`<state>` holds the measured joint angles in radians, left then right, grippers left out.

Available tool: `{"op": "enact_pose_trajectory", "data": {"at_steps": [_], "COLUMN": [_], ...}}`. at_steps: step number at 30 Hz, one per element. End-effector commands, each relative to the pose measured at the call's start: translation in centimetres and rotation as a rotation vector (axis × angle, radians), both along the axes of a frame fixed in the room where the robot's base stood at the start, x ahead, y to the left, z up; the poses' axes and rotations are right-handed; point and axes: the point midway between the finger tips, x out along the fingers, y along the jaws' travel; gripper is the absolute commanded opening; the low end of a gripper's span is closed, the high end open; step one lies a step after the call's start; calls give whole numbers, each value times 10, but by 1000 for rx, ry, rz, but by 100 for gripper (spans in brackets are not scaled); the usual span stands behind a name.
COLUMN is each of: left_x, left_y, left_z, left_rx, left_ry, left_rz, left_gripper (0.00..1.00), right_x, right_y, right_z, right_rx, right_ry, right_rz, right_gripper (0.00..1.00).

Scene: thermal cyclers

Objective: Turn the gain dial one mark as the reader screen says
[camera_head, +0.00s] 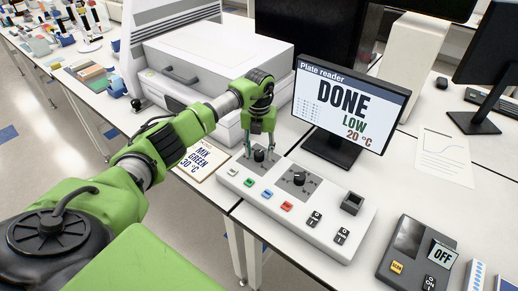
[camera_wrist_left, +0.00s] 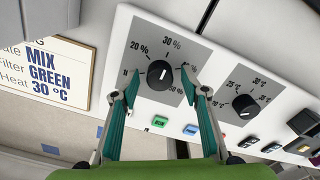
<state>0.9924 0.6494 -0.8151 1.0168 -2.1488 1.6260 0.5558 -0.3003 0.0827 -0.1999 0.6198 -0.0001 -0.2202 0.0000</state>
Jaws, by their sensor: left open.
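The plate reader screen (camera_head: 350,105) reads DONE, LOW and 20 °C. The white control panel (camera_head: 335,240) carries two black dials. The left dial (camera_wrist_left: 160,75) has percent marks, with 20 % and 30 % readable; it is likely the gain dial, though no name is legible. My left gripper (camera_head: 259,148) is open and points down over the left dial, fingers on either side (camera_wrist_left: 159,78). Contact cannot be told.
Coloured buttons (camera_head: 286,207) and rocker switches (camera_head: 314,219) line the panel's front. A card (camera_head: 199,162) reading MIX GREEN 30 °C lies to its left. A grey box showing OFF (camera_head: 415,250) stands right. The white instrument (camera_head: 215,60) is behind my arm.

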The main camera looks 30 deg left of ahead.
Motion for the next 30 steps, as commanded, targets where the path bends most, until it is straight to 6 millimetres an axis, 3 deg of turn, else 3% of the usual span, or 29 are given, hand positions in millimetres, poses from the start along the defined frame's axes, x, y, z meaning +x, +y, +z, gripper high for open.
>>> {"op": "enact_pose_trajectory", "data": {"at_steps": [7,11,12,22,30], "left_x": [0,0,0,0,1], "left_y": [0,0,0,1,1], "left_z": [-1,0,0,-1,-3], "left_rx": [0,0,0,2,2], "left_ry": [0,0,0,-1,-3], "left_rz": [0,0,0,-29,-175], "left_gripper": [39,5,3,3,3], "right_x": [0,0,0,0,0], "right_y": [1,3,3,4,4], "right_z": [0,0,0,-4,-21], "right_rx": [1,3,4,5,5], "right_ry": [0,0,0,0,0], "right_rz": [-1,-2,-2,-3,-2], "right_gripper": [40,40,40,40,40]}}
